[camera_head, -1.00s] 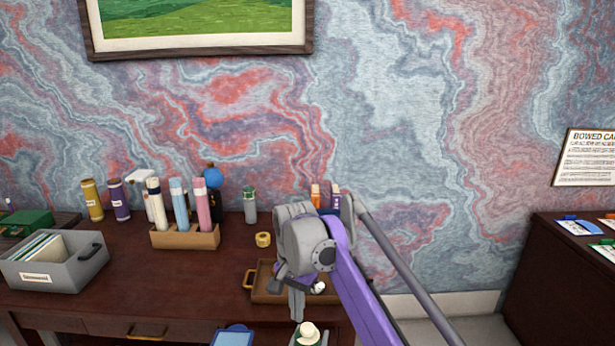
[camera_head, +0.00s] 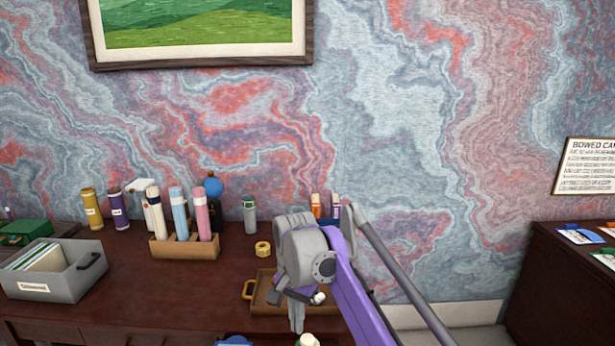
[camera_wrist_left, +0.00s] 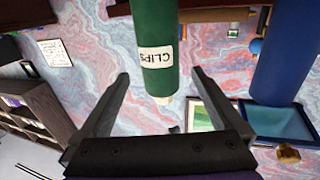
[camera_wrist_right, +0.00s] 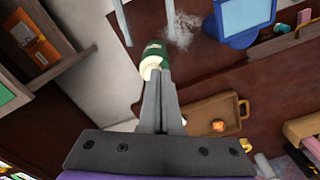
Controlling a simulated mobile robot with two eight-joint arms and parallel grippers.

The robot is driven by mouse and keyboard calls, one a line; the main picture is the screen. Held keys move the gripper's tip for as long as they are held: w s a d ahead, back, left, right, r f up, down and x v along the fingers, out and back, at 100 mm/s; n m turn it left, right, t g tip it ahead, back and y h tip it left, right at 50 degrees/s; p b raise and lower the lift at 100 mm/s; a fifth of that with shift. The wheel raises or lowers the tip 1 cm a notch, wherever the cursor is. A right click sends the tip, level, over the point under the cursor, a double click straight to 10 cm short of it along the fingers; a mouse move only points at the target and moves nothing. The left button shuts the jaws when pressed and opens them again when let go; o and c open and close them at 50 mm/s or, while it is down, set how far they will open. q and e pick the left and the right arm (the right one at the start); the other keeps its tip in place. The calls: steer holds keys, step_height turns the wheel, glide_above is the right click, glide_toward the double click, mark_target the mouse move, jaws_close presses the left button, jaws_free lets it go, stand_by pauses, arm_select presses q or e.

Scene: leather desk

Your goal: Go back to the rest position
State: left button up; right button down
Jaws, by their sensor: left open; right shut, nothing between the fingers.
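My right gripper (camera_head: 297,318) hangs fingers-down over the front of the desk, by the wooden tray (camera_head: 258,306). In the right wrist view its fingers (camera_wrist_right: 160,88) are together with nothing between them. A green container with a cream cap (camera_wrist_right: 152,62) shows just past the fingertips; I cannot tell if they touch. My left gripper shows only in the left wrist view (camera_wrist_left: 162,88), with its fingers wide apart. A green tube labelled CLIPS (camera_wrist_left: 152,30) shows in the gap between them, clear of both fingers.
The desk (camera_head: 130,265) carries a grey file box (camera_head: 60,286) at left, a wooden holder with several tubes (camera_head: 185,248), and a yellow tape roll (camera_head: 263,248). A dark cabinet (camera_head: 570,280) stands at right. A blue object (camera_wrist_left: 288,45) is right of the left gripper.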

steer(key=s+d+n+t+p, duration=0.2)
steer(key=s+d+n+p, duration=0.1)
steer(key=s+d, duration=0.8)
arm_select(q)
steer(key=s+a+r+n+g+y+p, duration=0.1)
steer(key=s+a+r+g+y, duration=0.1)
steer(key=s+a+g, duration=0.4)
steer(key=s+a+r+n+g+y+p, duration=0.2)
steer(key=s+a+r+g, duration=0.2)
steer(key=s+a, duration=0.5)
steer(key=s+g, duration=0.2)
steer(key=s, duration=0.5)
steer(key=shift+a+y, duration=0.3)
steer(key=shift+a, duration=0.1)
arm_select(e)
steer(key=s+d+f+n+t, duration=0.1)
steer(key=s+d+f, duration=0.3)
steer(key=s, duration=0.4)
steer(key=s+d+f+n+t, duration=0.2)
steer(key=s+d+f, duration=0.3)
steer(key=s, duration=0.3)
steer(key=shift+f, duration=0.4)
